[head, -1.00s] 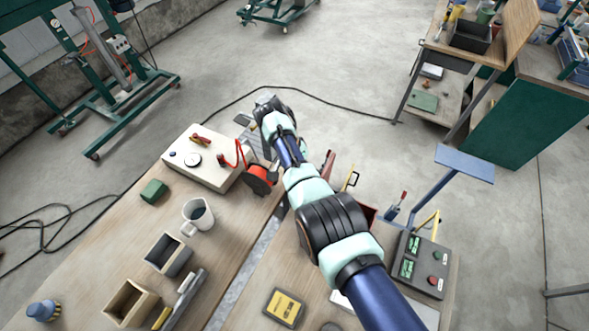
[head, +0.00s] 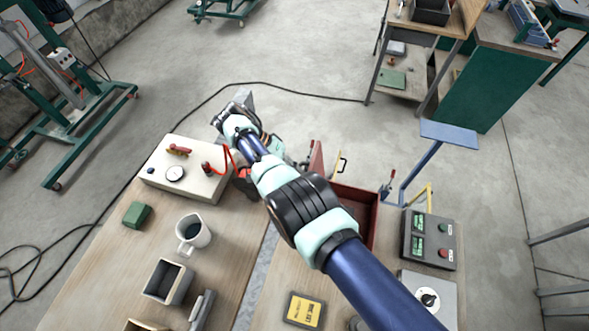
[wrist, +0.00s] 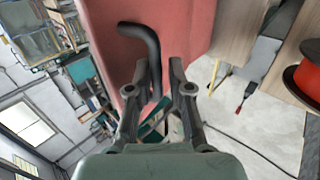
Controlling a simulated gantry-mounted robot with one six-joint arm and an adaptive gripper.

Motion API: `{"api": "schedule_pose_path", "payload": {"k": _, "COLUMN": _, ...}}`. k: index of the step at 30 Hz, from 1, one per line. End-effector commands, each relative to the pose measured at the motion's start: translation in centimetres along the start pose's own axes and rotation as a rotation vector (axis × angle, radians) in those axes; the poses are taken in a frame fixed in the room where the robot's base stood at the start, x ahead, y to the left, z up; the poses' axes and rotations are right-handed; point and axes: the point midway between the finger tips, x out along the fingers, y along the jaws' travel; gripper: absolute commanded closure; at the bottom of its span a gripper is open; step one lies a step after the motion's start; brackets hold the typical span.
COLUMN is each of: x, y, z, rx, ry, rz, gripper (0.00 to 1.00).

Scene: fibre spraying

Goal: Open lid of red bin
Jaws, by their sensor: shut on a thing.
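The red bin (head: 369,200) stands at the far edge of the right-hand table, partly hidden behind my arm. Its dark red inside shows from above. Its red lid (head: 317,160) stands raised, close to upright, on the bin's left side. In the wrist view the lid (wrist: 188,28) fills the top middle, with a bent black handle (wrist: 140,32) on it. My gripper (wrist: 160,70) is shut on this handle, which runs down between the fingers. In the head view my gripper is mostly hidden near the lid's left side.
Left of the lid are a white box with a gauge (head: 185,170) and a red spool (wrist: 306,76). A mug (head: 192,235) stands on the left table. Right of the bin are a control box (head: 430,240) and a blue stand (head: 448,134). Open floor lies beyond.

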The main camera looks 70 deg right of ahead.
Motion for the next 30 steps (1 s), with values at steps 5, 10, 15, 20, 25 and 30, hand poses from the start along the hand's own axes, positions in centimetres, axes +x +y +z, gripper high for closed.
{"api": "schedule_pose_path", "payload": {"k": 5, "x": 0.33, "y": -1.07, "z": 0.33, "rx": -0.016, "ry": 0.007, "rz": -0.02, "gripper": 0.63}}
{"api": "schedule_pose_path", "payload": {"k": 10, "x": 0.17, "y": -0.9, "z": 0.23, "rx": -0.013, "ry": 0.007, "rz": -0.02, "gripper": 0.63}}
{"api": "schedule_pose_path", "payload": {"k": 15, "x": 0.06, "y": -0.77, "z": 0.15, "rx": -0.011, "ry": 0.007, "rz": -0.021, "gripper": 0.63}}
{"api": "schedule_pose_path", "payload": {"k": 20, "x": -0.01, "y": -0.7, "z": 0.09, "rx": -0.01, "ry": 0.007, "rz": -0.021, "gripper": 0.63}}
{"api": "schedule_pose_path", "payload": {"k": 25, "x": -0.03, "y": -0.65, "z": 0.04, "rx": -0.009, "ry": 0.008, "rz": -0.021, "gripper": 0.63}}
{"api": "schedule_pose_path", "payload": {"k": 30, "x": -0.04, "y": -0.62, "z": 0.01, "rx": -0.008, "ry": 0.008, "rz": -0.02, "gripper": 0.63}}
